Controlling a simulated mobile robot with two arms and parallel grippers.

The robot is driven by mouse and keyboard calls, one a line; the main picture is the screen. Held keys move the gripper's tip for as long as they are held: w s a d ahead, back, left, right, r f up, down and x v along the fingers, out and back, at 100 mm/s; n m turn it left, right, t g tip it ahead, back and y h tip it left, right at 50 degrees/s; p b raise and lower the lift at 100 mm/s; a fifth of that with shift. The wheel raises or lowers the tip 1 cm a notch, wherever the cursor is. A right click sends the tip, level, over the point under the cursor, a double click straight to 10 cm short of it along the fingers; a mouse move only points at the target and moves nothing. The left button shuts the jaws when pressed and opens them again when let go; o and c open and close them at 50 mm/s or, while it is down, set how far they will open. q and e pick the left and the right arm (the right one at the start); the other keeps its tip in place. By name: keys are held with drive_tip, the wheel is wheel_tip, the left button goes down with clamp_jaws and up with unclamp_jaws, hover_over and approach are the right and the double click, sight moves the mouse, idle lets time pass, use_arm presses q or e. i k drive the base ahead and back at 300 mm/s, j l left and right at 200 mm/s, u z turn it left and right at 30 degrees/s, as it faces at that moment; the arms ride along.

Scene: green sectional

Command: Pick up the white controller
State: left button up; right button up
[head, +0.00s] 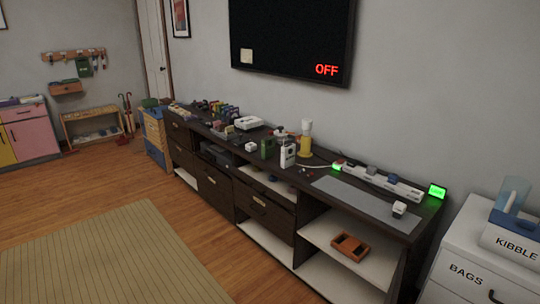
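No thing in the head view is clearly a white controller at this size. On the long dark media cabinet (325,210) there are several small white things. One small white item (251,147) lies near the middle of the top, and a white blocky item (399,208) sits near the right end on a grey mat (365,200). A white upright box (288,155) and a white console-like box (248,122) are also on top. I cannot tell which of these, if any, is the controller. Neither of my grippers shows in the view.
A wall screen (290,40) reads OFF. A white power strip (385,183) and a green-lit display (437,190) are on the cabinet top. A white drawer unit (480,250) stands at the right. A striped rug (110,260) covers open floor in front.

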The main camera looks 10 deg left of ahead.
sight(288, 151)
drive_tip(key=i+j, duration=0.15)
drive_tip(key=j, duration=0.2)
drive_tip(key=i+j+z, duration=0.15)
drive_tip(key=j, duration=0.2)
drive_tip(key=i+j, duration=0.2)
drive_tip(key=j, duration=0.15)
drive_tip(key=i+j+z, duration=0.1)
drive_tip(key=j, duration=0.25)
drive_tip(key=i+j+z, duration=0.1)
drive_tip(key=j, duration=0.25)
drive_tip(key=i, duration=0.05)
